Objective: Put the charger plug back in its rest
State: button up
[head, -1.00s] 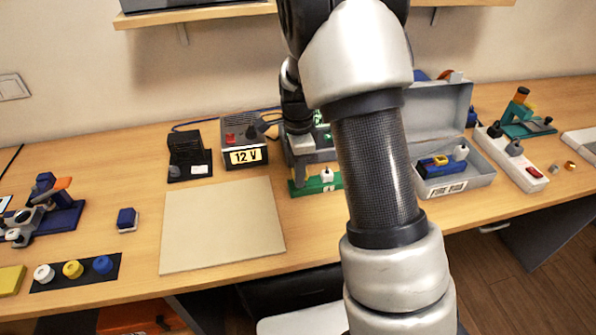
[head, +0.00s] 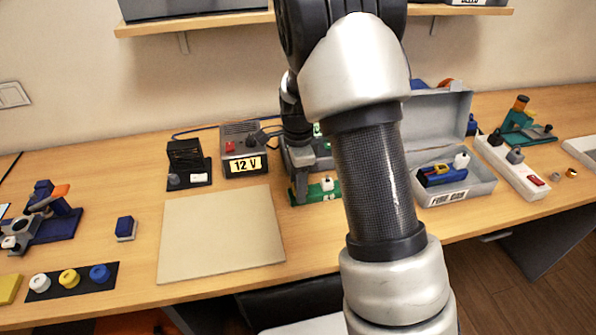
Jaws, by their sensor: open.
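I cannot tell for sure which piece is the charger plug. A grey plug (head: 515,156) and a dark plug (head: 495,137) stand in the white power strip (head: 527,181) on the right. A small white piece (head: 327,184) sits on the green fixture (head: 332,194) in the middle. A black stand (head: 187,157) with a small grey piece at its front left is beside the 12 V supply (head: 240,150); whether it is the rest is unclear. My gripper (head: 299,180) points down by the green fixture, open, partly hidden by my arm.
A beige mat (head: 221,235) lies clear at front centre. An open grey box (head: 478,185) holding a blue and yellow tool stands right of my arm. A blue block (head: 125,228) and a black strip with coloured knobs (head: 109,282) are left. A shelf (head: 200,20) hangs above.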

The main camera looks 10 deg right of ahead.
notch_tip(320, 180, up, 17)
jog(key=p, duration=0.1)
dwell(0.3)
jog(key=shift+r, duration=0.15)
